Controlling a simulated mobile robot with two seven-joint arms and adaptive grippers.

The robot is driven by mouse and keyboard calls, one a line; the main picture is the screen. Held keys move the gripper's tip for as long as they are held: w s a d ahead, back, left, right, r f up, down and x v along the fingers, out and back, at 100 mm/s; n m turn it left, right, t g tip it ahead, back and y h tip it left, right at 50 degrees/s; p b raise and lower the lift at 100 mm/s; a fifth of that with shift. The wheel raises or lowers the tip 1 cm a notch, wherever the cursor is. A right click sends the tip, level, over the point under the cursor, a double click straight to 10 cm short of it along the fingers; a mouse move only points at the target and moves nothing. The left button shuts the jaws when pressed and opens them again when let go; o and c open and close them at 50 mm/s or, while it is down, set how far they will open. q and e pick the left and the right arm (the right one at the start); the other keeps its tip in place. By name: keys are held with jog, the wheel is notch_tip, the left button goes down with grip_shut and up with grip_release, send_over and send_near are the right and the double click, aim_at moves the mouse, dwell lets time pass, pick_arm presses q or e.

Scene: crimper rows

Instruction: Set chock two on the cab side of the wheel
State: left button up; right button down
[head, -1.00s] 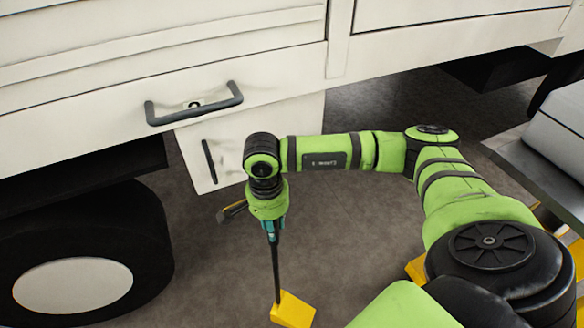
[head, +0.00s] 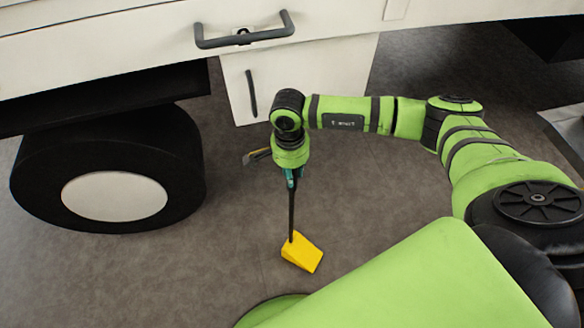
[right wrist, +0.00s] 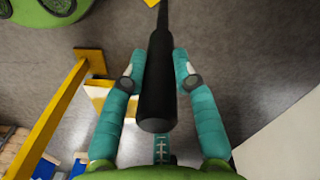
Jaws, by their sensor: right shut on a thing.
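The truck's wheel (head: 115,197) is black with a pale hub and stands at the left of the head view. My right gripper (head: 291,180) points down, shut on the black handle (head: 291,215) of a yellow wedge chock (head: 302,253). The right wrist view shows both teal fingers (right wrist: 157,85) against the black handle (right wrist: 157,80), and only a sliver of yellow (right wrist: 151,3) at its far end. The chock is right of the wheel, apart from it. I cannot tell whether it touches the floor. My left gripper is out of view.
A white body panel with a grey handle (head: 245,32) overhangs above; a white box (head: 240,85) hangs below it, behind my wrist. A small dark and yellow thing (head: 256,156) shows behind my gripper. Bare floor (head: 225,235) lies between wheel and chock. A yellow post (right wrist: 60,110) shows in the wrist view.

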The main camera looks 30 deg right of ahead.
jog(key=c, duration=1)
grip_release()
jog(key=shift+r, duration=0.1)
notch_tip(320, 180, up, 12)
jog(key=shift+w+f, duration=0.1)
jog(key=shift+w, duration=0.05)
jog(key=shift+o, duration=0.4)
